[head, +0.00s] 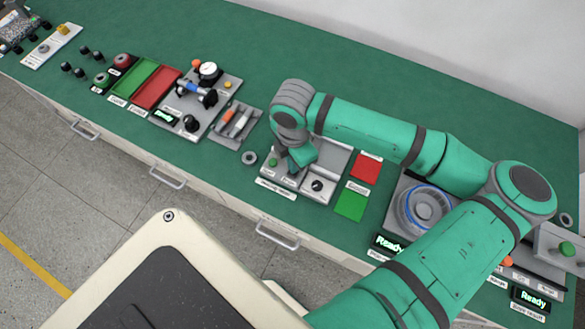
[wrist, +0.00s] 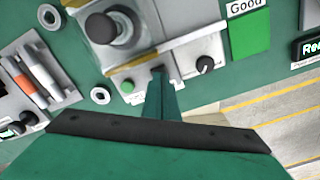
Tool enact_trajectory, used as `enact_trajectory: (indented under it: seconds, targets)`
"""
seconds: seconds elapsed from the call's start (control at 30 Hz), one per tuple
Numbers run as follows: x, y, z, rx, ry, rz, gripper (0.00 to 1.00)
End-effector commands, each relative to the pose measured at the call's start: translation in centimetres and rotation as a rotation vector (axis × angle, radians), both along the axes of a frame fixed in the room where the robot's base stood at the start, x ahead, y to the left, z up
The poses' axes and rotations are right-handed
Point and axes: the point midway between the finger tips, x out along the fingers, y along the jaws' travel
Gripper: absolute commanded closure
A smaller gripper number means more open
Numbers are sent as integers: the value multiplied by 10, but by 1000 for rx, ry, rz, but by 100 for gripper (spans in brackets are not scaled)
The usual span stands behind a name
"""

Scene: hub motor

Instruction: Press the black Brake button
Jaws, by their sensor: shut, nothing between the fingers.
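The motor test panel (head: 302,184) stands on the green bench in the middle of the head view. It carries a green button (head: 273,162) and a black rotary knob (head: 318,186). In the wrist view the green button (wrist: 127,86) is left of my gripper (wrist: 158,72) and the knob (wrist: 205,64) is right of it. My gripper is shut and empty, with its tips over the panel between the two. The black Brake button is not clearly visible; the fingers cover that part. Whether the tips touch it cannot be told.
A grey fixture with a round black part (wrist: 112,25) stands right behind the panel. Red (head: 366,168) and green (head: 351,204) pads lie to the right, near a motor stand with a blue ring (head: 423,207). A tool tray (head: 237,124) and a metal ring (head: 249,157) are left.

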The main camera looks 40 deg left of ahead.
Motion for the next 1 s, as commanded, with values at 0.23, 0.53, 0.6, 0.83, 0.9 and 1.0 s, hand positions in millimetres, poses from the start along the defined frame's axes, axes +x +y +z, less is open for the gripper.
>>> enact_trajectory:
  seconds: [0.23,0.53,0.6,0.83,0.9,1.0]
  targets:
    - [0,0,-6,0,2,-1,100]
    - [0,0,-13,0,1,-1,100]
    - [0,0,-15,0,0,-1,100]
    - [0,0,-16,0,0,-1,100]
    - [1,0,-14,0,0,-1,100]
    - [0,0,-6,0,0,0,100]
